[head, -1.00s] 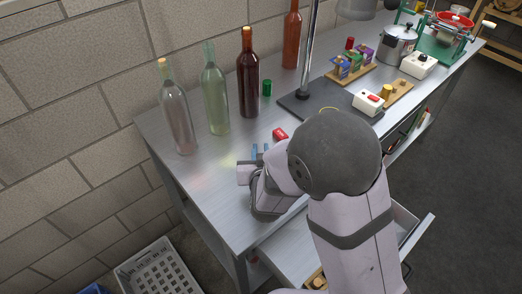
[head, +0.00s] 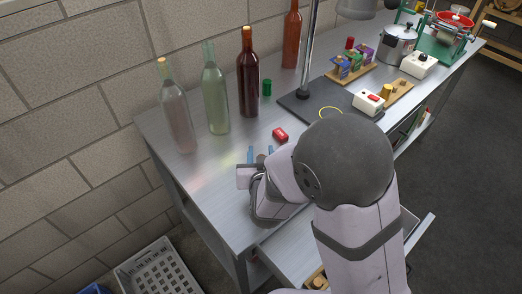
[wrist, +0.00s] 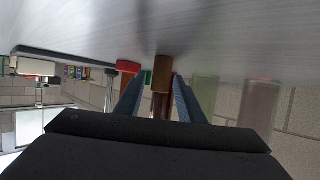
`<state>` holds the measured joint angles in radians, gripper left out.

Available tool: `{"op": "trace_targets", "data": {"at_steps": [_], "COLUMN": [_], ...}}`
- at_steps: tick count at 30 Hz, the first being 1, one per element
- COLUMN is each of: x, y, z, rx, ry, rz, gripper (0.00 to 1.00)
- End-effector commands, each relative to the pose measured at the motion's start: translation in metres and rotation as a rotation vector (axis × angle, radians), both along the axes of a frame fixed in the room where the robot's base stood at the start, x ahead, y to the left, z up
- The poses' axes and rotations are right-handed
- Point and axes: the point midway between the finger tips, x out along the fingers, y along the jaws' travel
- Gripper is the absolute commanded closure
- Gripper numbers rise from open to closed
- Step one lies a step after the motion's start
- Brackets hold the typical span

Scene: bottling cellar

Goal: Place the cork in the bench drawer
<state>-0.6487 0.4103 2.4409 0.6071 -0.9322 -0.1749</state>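My gripper (head: 260,153) is low over the near left part of the steel bench (head: 205,190). The bench drawer (head: 412,230) is pulled open at the front, largely hidden by my arm. Small tan-brown items (head: 318,280) show at its near end; I cannot tell what they are. I cannot make out a loose cork on the bench; my arm may hide it.
A clear bottle (head: 177,125), a green bottle (head: 214,100) and a dark bottle (head: 248,85) stand along the wall. A green cap (head: 267,87) and a dark stand base (head: 300,105) are farther back. A white crate (head: 160,270) stands below.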

Motion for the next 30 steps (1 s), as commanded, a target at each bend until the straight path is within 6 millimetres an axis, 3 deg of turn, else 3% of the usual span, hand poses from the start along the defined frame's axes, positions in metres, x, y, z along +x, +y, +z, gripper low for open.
{"op": "trace_targets", "data": {"at_steps": [8, 30], "x": [-0.031, -0.046], "y": [-0.004, -0.006], "z": [0.014, 0.023], "rx": [-0.002, -0.006], "ry": [0.001, 0.004], "rz": [0.001, -0.004], "gripper": [0.65, 0.65]}}
